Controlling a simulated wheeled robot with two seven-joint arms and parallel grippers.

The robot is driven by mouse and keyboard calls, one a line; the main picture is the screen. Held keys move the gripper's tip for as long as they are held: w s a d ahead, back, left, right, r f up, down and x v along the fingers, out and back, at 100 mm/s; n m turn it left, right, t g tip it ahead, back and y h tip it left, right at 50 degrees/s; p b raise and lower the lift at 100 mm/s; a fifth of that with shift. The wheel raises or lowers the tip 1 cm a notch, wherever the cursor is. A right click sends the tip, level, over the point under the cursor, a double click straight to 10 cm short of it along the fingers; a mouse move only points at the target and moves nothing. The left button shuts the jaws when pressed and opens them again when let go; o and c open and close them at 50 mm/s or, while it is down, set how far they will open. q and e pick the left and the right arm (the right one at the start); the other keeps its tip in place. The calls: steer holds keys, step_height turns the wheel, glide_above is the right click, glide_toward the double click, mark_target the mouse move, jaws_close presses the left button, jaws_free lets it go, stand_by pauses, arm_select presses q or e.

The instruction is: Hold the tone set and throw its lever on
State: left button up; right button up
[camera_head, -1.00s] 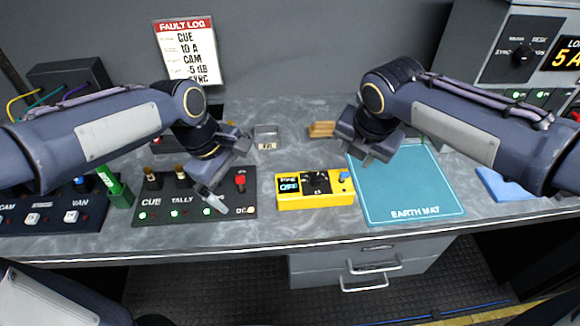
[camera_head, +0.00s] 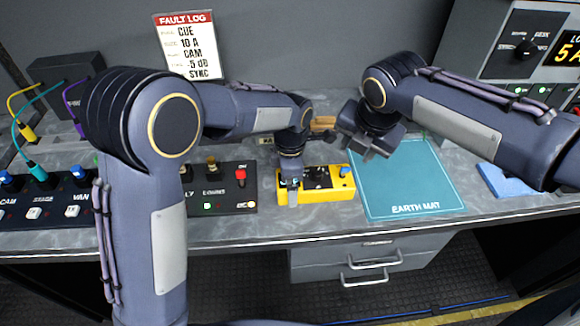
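The tone set (camera_head: 327,192) is a yellow box with a dark top panel and a blue lever (camera_head: 345,170) at its right end. It lies on the bench, left of the teal earth mat. My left gripper (camera_head: 291,196) points down at the tone set's left end and covers part of it, including most of the small display. I cannot tell whether its fingers are apart or touch the box. My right gripper (camera_head: 366,152) hangs above the mat's upper left corner, right of the tone set and clear of it. Its fingers look apart with nothing between them.
The earth mat (camera_head: 405,185) lies flat and bare. A black cue panel (camera_head: 225,190) with a red switch stands left of the tone set, partly behind my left arm. A blue cloth (camera_head: 500,180) lies at the right. A wooden block (camera_head: 322,123) sits behind the tone set.

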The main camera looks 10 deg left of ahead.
arm_select(q)
steer(key=shift+f, duration=1.15)
steer(key=c, duration=1.1)
steer(key=shift+c, duration=0.4)
arm_select(e)
steer(key=shift+c, duration=1)
steer(key=shift+s+d+n, duration=0.15)
steer(key=shift+s+n, duration=0.1)
steer(key=shift+n, duration=0.05)
steer(key=shift+c, duration=1.1)
steer(key=s+n+t, duration=0.1)
steer(key=s+n, duration=0.1)
steer(key=s+d+f+n, duration=0.1)
steer(key=s+n, duration=0.1)
steer(key=s, duration=0.1)
steer(key=s+f+n+t, duration=0.1)
steer(key=s+n, duration=0.1)
steer(key=shift+s+d+f+t, duration=0.15)
steer(key=shift+d+t, duration=0.15)
steer(key=shift+d, duration=0.1)
jaws_close()
steer(key=shift+s+f+n+y, duration=0.15)
steer(key=shift+s+n+y, duration=0.2)
steer(key=shift+n, duration=0.15)
